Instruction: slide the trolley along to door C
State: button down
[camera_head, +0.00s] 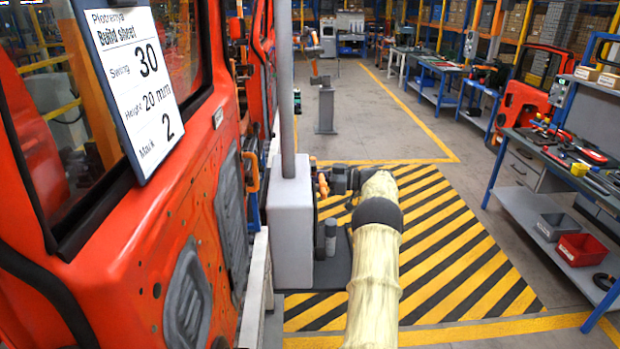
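A pale grey box-shaped unit (291,235) with a vertical pole (287,80) stands just right of the red doors, on a dark base; I take it to be the trolley, but no label shows. My arm, in a cream sleeve, reaches forward on its right. The dark wrist end turns left toward the unit, with my gripper (323,185) close to its right side near an orange part. The fingers are too small and hidden to tell whether they touch or hold it. A red door (130,230) fills the left; more red doors stand beyond. I cannot read a letter C.
A build sheet (133,80) on the near door reads Swing 30, Height 20 mm, Mark 2. Yellow-black striped floor (450,250) lies to the right, mostly clear. A workbench (560,165) with tools and bins stands at right. A grey pedestal (326,110) stands farther ahead.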

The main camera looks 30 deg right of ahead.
jog(key=shift+w, duration=0.1)
jog(key=shift+a, duration=0.15)
jog(key=c, duration=1.3)
grip_release()
jog(key=shift+a, duration=0.15)
jog(key=p+v, duration=0.1)
jog(key=v, duration=1.6)
jog(key=shift+s+d+p, duration=0.25)
jog(key=shift+p, duration=0.05)
jog(key=shift+f, duration=0.1)
